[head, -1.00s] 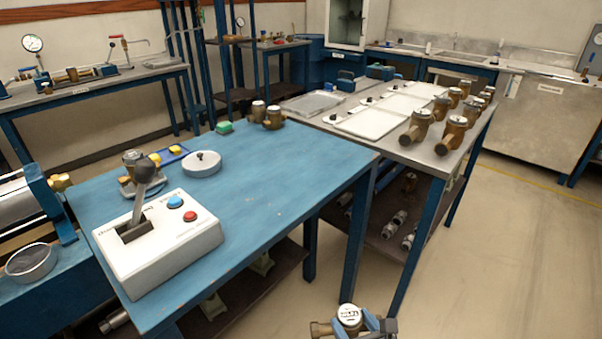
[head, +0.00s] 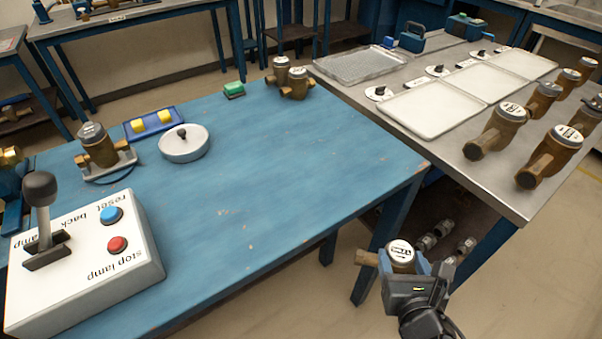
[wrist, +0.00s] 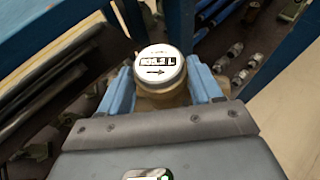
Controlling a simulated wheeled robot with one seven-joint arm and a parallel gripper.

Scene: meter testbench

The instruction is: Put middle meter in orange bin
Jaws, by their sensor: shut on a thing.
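My gripper (head: 406,266) is shut on a brass meter (head: 401,252) with a white round dial. It holds the meter in front of the blue table's right edge, over open floor. In the wrist view the meter (wrist: 160,70) sits between the two blue fingers, dial facing the camera, with a reading and an arrow. Two brass meters (head: 295,84) stand together at the far edge of the blue table. Another meter (head: 97,146) sits in a holder at the table's left. No orange bin shows in any view.
The metal bench (head: 445,150) at right holds white trays and several brass meters. Floor is free at bottom right.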

